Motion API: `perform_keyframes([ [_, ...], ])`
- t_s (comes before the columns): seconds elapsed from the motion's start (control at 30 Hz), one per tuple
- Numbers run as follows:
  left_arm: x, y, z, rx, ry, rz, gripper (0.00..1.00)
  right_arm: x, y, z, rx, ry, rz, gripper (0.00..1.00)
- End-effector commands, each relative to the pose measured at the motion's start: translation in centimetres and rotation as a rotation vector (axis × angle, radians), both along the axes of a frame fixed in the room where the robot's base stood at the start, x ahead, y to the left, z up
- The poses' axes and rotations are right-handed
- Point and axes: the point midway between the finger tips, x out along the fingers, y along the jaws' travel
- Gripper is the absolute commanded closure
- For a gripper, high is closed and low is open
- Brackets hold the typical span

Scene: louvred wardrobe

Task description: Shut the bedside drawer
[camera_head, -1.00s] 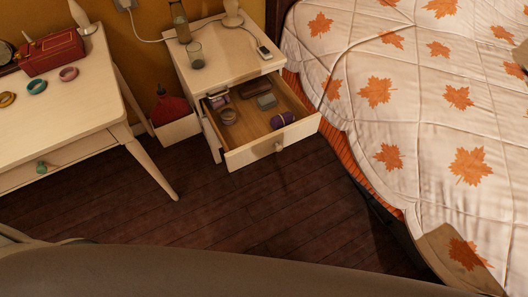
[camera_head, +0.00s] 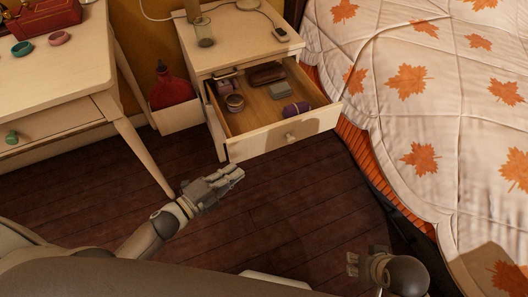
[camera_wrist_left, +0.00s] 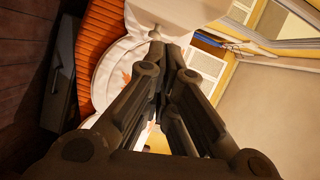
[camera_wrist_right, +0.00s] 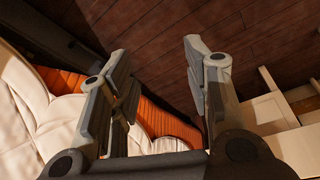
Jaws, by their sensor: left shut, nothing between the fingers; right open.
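The bedside drawer (camera_head: 283,137) stands pulled out of the pale bedside table (camera_head: 243,45), with a round knob on its front. Inside lie a purple roll (camera_head: 296,109), a brown case (camera_head: 266,73), a grey box (camera_head: 280,90) and round items at the left. My left gripper (camera_head: 238,173) is shut and empty, in front of and below the drawer's left corner in the head view, apart from it. It also shows shut in the left wrist view (camera_wrist_left: 156,40). My right gripper (camera_head: 352,264) is low at the right, well away from the drawer; it is open in the right wrist view (camera_wrist_right: 158,55).
A bed (camera_head: 430,110) with a leaf-patterned quilt stands close on the right. A pale desk (camera_head: 60,75) stands at the left. A red bottle (camera_head: 168,88) sits in a low box between desk and bedside table. The dark floor before the drawer is clear.

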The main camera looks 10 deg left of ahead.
Motion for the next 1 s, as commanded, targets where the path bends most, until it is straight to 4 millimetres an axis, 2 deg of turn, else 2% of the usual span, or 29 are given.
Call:
perform_keyframes([
  [0.1,-0.5,-1.7,1.5,0.046,-0.112,-0.084,1.00,-0.6,-0.1,1.5,0.000,-0.017,-0.001,0.55],
  [0.2,-0.8,-2.5,2.7,0.068,-0.167,-0.122,1.00,-1.0,-0.2,2.7,0.001,-0.023,-0.002,0.55],
  [0.37,-0.6,-3.2,3.4,0.077,-0.194,-0.140,1.00,-1.2,-0.2,3.3,0.001,-0.023,-0.002,0.55],
  [0.57,1.7,-5.0,3.5,0.076,-0.194,-0.137,1.00,-1.0,-0.2,3.1,0.002,-0.032,-0.002,0.55],
  [0.9,6.8,-9.3,3.4,0.075,-0.192,-0.138,1.00,2.1,0.7,3.6,0.031,-0.169,0.009,0.55],
  [1.0,8.2,-8.2,3.2,0.081,-0.192,-0.135,1.00,3.5,1.2,4.0,0.045,-0.237,0.014,0.55],
])
